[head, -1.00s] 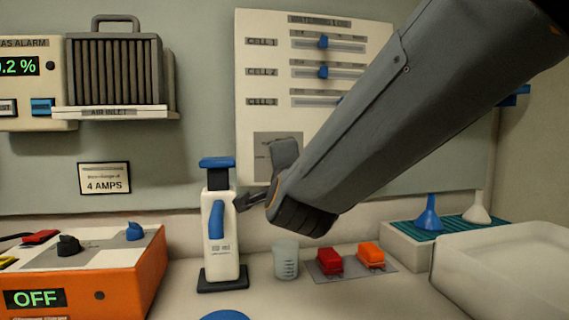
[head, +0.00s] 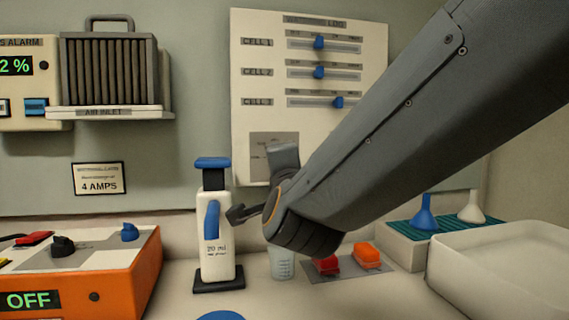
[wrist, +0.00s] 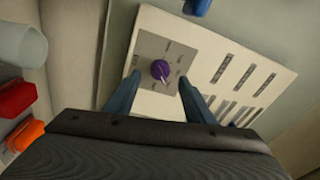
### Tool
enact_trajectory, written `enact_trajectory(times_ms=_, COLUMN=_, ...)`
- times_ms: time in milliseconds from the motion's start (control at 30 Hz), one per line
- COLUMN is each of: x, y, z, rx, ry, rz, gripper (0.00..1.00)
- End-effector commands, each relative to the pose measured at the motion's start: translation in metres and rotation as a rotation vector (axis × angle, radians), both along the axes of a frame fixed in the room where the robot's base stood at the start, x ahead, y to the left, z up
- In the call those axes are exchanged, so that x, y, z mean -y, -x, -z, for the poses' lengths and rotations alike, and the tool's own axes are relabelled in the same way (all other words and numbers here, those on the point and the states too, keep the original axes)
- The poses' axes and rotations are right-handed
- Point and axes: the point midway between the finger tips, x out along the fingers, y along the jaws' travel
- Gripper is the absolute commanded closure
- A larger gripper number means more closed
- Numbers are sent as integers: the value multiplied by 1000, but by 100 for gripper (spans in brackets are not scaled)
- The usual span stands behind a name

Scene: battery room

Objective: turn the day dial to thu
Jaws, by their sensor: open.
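The day dial (wrist: 160,70) is a purple knob with a pale pointer line on a grey square plate (wrist: 150,48) with small labels around it. The labels are too blurred to read, so I cannot tell which day it points at. In the head view the plate (head: 262,146) shows at the lower left of the white log board, and my arm hides the knob. My gripper (wrist: 159,76) is open, its two blue-grey fingers either side of the knob in the picture. I cannot tell whether they touch it. It also shows in the head view (head: 238,212).
The board (head: 380,40) carries three blue sliders. A white dispenser bottle (head: 216,255) with a blue top stands close to my gripper in the head view. A clear cup (head: 281,264), red and orange blocks (head: 366,254), an orange charger (head: 120,270) and a white tray (head: 500,245) line the bench.

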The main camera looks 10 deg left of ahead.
Motion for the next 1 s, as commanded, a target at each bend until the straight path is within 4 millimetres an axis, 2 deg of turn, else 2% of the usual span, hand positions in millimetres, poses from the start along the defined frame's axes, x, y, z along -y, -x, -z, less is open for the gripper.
enact_trajectory(times_ms=100, x=5, y=17, z=1, rx=1, ry=0, rz=-2, gripper=52)
enact_trajectory(times_ms=233, x=10, y=27, z=2, rx=0, ry=0, rz=0, gripper=52)
enact_trajectory(times_ms=667, x=11, y=31, z=0, rx=-1, ry=0, rz=0, gripper=52)
enact_trajectory(times_ms=1000, x=11, y=46, z=-53, rx=0, ry=0, rz=0, gripper=52)
